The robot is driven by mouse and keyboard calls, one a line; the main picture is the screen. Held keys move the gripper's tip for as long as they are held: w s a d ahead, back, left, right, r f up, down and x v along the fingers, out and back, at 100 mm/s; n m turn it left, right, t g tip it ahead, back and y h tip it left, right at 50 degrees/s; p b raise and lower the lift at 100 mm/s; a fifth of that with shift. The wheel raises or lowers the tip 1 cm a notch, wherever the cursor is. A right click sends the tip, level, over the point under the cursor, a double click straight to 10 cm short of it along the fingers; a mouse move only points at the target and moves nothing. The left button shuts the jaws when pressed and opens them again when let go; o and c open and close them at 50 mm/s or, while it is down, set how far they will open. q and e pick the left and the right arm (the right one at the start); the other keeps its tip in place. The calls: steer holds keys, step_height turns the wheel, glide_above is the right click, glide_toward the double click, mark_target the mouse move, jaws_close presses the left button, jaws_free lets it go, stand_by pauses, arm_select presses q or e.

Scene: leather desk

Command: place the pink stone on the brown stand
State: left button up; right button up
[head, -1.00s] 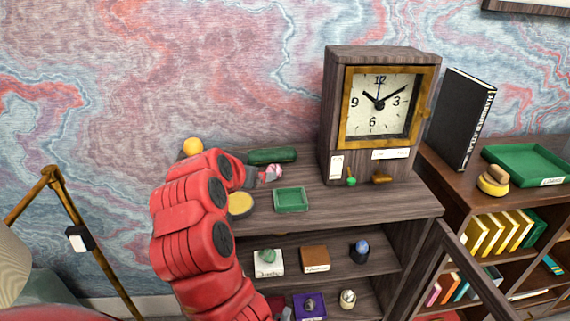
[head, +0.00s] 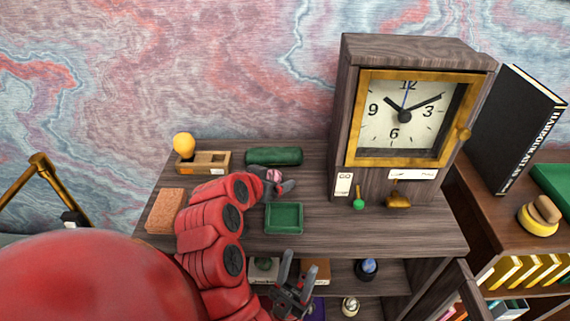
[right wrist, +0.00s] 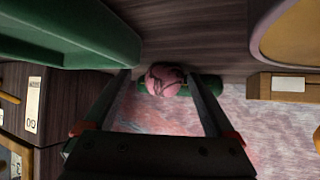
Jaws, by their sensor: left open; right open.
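The pink stone (head: 274,175) lies on the top of the wooden shelf unit, between the green tray and a dark green roll. My right gripper (head: 279,184) is open at the stone; in the right wrist view the pink stone (right wrist: 164,79) shows between its two fingers, near the tips. Whether the fingers touch it, I cannot tell. The brown stand (head: 318,268) is on the shelf below, partly hidden behind my left gripper (head: 294,268), which is open and empty in front of that shelf.
The green tray (head: 284,218) is just in front of the stone, the green roll (head: 274,156) behind. A clock cabinet (head: 405,120) stands to the right. A blue stone (head: 367,266) and a green stone (head: 263,264) flank the brown stand. A terracotta block (head: 166,211) is at left.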

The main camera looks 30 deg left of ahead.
steer(key=shift+a, duration=0.15)
steer(key=shift+s+r, duration=0.15)
steer(key=shift+s, duration=0.45)
steer(key=shift+c, duration=0.7)
steer(key=shift+w, duration=0.3)
steer(key=c, duration=0.7)
steer(key=shift+s, duration=0.15)
jaws_close()
